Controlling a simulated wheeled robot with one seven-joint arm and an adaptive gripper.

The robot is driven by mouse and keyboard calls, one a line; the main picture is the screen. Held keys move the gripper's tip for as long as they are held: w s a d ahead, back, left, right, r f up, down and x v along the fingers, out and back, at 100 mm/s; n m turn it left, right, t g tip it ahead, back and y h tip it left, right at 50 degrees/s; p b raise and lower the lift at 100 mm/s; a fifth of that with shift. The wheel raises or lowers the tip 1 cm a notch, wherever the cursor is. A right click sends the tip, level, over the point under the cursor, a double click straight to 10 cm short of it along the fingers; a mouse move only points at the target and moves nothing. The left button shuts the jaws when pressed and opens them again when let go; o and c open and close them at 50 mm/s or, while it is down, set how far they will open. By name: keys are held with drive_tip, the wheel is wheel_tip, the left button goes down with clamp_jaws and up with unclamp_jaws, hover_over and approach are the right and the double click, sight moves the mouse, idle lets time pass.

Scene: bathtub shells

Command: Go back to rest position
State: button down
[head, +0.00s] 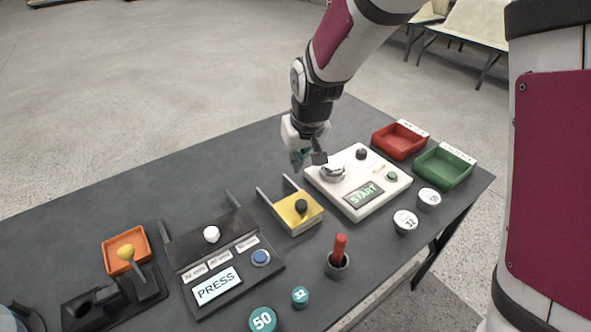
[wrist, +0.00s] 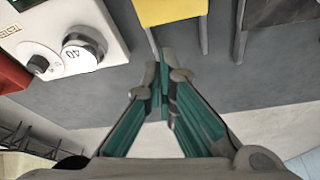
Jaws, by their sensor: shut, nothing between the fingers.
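My gripper (head: 314,158) is shut and empty. In the head view it hangs over the table, at the back left corner of the white START panel (head: 339,207), close to the panel's silver round piece (head: 332,172). I cannot tell from the head view whether it touches the panel. In the wrist view my gripper (wrist: 162,72) shows its teal fingers closed together over bare grey table. There the white panel (wrist: 108,30) lies at upper left and the yellow block (wrist: 170,10) lies at the top.
Red (head: 400,152) and green (head: 437,182) trays stand right of the panel. The yellow block (head: 290,222), a PRESS panel (head: 196,308), a red stick in a cup (head: 339,246) and an orange tray (head: 107,242) fill the front and left. The back left table strip is clear.

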drive_tip(key=s+d+r+m+p, duration=0.2)
drive_tip(key=s+d+r, duration=0.9)
drive_tip(key=s+r, duration=0.25)
drive_tip(key=s+d+r+m, duration=0.1)
drive_tip(key=s+d+r, duration=0.1)
drive_tip(key=s, duration=0.6)
drive_tip(key=s+d+r+h, duration=0.1)
drive_tip(key=s+d, duration=0.3)
drive_tip(key=s, duration=0.5)
drive_tip(key=shift+r+m+p, duration=0.4)
drive_tip(key=shift+r+p, duration=0.05)
drive_tip(key=shift+r, duration=0.1)
drive_tip(key=shift+d, duration=0.1)
